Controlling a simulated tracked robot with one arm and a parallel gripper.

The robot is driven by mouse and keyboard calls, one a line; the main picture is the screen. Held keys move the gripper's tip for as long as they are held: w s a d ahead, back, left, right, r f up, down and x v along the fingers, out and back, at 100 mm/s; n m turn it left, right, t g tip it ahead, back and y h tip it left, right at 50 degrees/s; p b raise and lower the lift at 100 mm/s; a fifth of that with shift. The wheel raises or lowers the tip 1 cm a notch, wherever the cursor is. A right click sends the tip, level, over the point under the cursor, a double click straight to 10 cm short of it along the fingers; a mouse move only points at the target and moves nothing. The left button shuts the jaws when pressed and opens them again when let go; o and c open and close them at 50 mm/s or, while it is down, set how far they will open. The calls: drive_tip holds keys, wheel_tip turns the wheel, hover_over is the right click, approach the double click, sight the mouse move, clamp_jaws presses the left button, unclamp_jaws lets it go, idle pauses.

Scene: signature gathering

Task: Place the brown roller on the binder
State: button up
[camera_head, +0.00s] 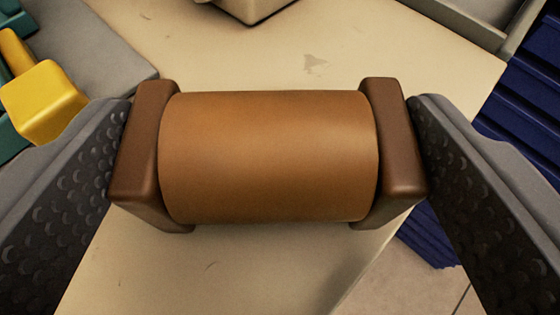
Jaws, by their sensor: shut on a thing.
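The brown roller (268,157) is a light-brown cylinder with a darker brown block at each end. It fills the middle of the view and lies crosswise. My gripper (268,150) is shut on it, with one dark, dimpled finger pressed against each end block. The roller appears to be above the beige tabletop, though its underside is hidden. I cannot make out the binder for sure; a flat grey thing (100,45) lies at the upper left, and I cannot tell if it is the binder.
The beige tabletop (345,55) is mostly bare beyond the roller. A yellow block (44,103) and teal parts (10,142) are at the left. A cream object (250,8) is cut off at the top. Dark blue ribbed pieces (515,105) stand past the table's right edge.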

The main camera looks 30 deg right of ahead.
drive_tip(key=shift+f, duration=0.25)
drive_tip(key=shift+f, duration=0.1)
drive_tip(key=o, duration=0.8)
drive_tip(key=shift+o, duration=0.2)
drive_tip(key=v, duration=1.2)
drive_tip(key=s+d+r+n+t+y, duration=0.1)
drive_tip(key=s+r, duration=0.4)
drive_tip(key=r, duration=0.6)
drive_tip(key=s+d+r+n+t+y, duration=0.1)
drive_tip(key=s+r, duration=0.4)
drive_tip(key=r, duration=0.7)
drive_tip(key=s+d+r+n+t+y, duration=0.1)
drive_tip(key=s+d+r+n+y, duration=0.2)
drive_tip(key=r, duration=0.9)
drive_tip(key=shift+s+d+r+y, duration=0.25)
drive_tip(key=shift+s+d+y, duration=0.25)
drive_tip(key=shift+s+d, duration=0.6)
